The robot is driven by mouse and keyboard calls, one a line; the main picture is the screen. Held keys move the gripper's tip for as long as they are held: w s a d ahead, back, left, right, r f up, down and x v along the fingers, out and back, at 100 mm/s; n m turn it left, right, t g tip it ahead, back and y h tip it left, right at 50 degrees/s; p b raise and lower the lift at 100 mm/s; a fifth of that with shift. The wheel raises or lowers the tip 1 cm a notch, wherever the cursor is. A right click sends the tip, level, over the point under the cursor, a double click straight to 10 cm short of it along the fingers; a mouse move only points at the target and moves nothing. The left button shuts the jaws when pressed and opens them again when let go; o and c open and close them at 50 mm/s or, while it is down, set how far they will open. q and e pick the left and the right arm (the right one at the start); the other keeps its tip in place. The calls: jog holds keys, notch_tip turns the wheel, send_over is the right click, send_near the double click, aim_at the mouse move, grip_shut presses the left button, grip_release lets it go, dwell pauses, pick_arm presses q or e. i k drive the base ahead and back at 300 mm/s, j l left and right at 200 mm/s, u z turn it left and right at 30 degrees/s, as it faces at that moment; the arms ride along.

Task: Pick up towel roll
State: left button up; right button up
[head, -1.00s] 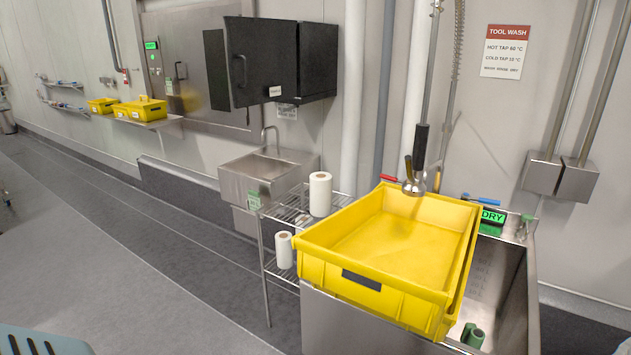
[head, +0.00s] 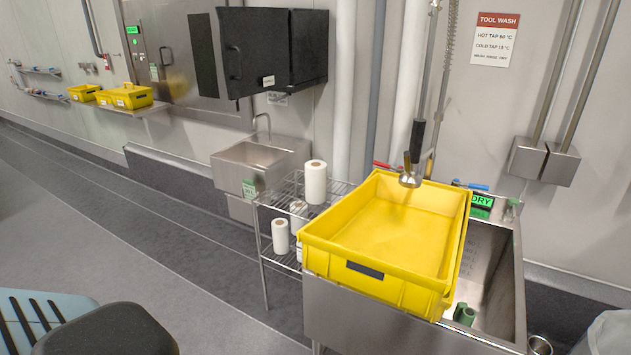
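A white towel roll (head: 315,182) stands upright on the top shelf of a wire rack, left of a yellow crate. A second white roll (head: 281,236) stands on the lower shelf near its left end. Another white roll (head: 298,215) shows behind it, partly hidden by the rack and crate. Neither of my grippers shows in the head view.
The yellow crate (head: 390,236) sits over the steel sink (head: 484,275). The wire rack (head: 265,263) stands left of it.

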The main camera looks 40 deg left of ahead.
aim_at(316, 171)
jog(key=i+j, duration=0.15)
jog(key=j, duration=0.3)
jog(key=i+j+z, duration=0.1)
jog(key=j, duration=0.35)
jog(key=i+j+z, duration=0.1)
jog(key=j, duration=0.35)
jog(key=i+j, duration=0.1)
jog(key=j, duration=0.35)
